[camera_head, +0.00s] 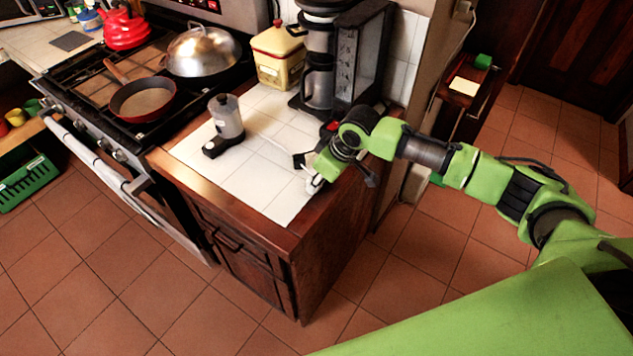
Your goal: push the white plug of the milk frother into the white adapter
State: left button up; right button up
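The milk frother (228,118), a grey translucent jug with a black lid on a black base, stands upright on the white tiled counter (243,187). A thin pale cord runs from it to the right, toward my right gripper (309,174). My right arm reaches in from the right, and its gripper is low over the counter's right part. Small white pieces show at its fingers; I cannot tell whether they are the plug, the adapter or fingertips. Whether the fingers are open or shut is too small to see. My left gripper is not in view.
A black coffee machine (362,60) and a yellow canister (278,57) stand behind the gripper. The stove at left holds a pan (143,98), a domed silver lid (203,50) and a red kettle (126,27). The front counter tiles are clear.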

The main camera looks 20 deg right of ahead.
jog(key=shift+r, duration=0.3)
notch_tip(320, 180, up, 2)
jog(key=shift+r+b, duration=0.2)
jog(key=shift+b, duration=0.55)
jog(key=s+d+r+b, duration=0.2)
jog(key=s+r, duration=0.7)
jog(key=s, duration=0.5)
jog(key=shift+r+b, duration=0.4)
jog(key=shift+w+d, duration=0.1)
jog(key=shift+w, duration=0.05)
